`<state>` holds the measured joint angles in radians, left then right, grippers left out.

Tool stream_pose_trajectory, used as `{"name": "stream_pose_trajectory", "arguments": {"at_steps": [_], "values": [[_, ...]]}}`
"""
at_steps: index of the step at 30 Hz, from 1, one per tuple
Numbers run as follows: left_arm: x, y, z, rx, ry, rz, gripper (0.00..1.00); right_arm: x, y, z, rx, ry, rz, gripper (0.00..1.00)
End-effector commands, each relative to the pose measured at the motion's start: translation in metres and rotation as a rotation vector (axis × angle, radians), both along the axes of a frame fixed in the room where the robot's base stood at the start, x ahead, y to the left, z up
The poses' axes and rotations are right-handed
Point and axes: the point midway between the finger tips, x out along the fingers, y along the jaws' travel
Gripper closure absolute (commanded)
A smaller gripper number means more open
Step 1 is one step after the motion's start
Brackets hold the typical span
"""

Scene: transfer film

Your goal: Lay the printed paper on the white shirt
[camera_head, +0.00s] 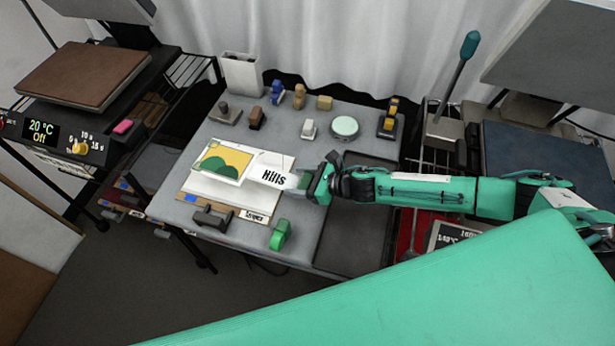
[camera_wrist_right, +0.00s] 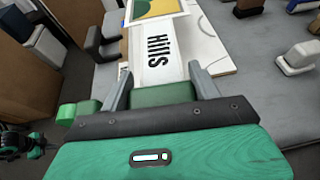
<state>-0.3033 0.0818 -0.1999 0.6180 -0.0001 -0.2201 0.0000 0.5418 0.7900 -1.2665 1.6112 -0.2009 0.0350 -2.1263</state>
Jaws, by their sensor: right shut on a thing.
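The printed paper (camera_head: 225,160) carries a yellow and green hill picture, with a white tab marked "Hills". My right gripper (camera_head: 303,184) is shut on the tab end, and the picture part extends to the left over the table. In the right wrist view the tab (camera_wrist_right: 157,55) lies between the fingers of my right gripper (camera_wrist_right: 160,84).
The grey table (camera_head: 300,245) holds a green tape dispenser (camera_head: 280,234), a dark-handled tool (camera_head: 212,216), a round tin (camera_head: 344,126) and several small blocks. A press with a brown plate (camera_head: 85,75) stands left. Another with a dark blue plate (camera_head: 545,160) stands right.

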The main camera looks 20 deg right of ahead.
Motion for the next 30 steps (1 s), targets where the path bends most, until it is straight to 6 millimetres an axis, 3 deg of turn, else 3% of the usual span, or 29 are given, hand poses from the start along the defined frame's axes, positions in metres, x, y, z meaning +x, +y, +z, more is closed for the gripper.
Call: {"name": "stream_pose_trajectory", "arguments": {"at_steps": [6, 22, 30], "values": [[0.003, 0.000, 0.000, 0.000, -0.003, 0.000, 1.00, 0.011, -0.025, -0.013, 0.001, -0.001, 0.067, 0.60], [0.005, -0.003, -0.001, -0.003, -0.007, 0.001, 1.00, 0.010, -0.029, -0.015, 0.003, -0.001, 0.075, 0.60], [0.005, -0.003, -0.031, -0.004, -0.006, 0.001, 1.00, 0.010, -0.028, -0.047, 0.004, 0.000, 0.075, 0.60]]}}
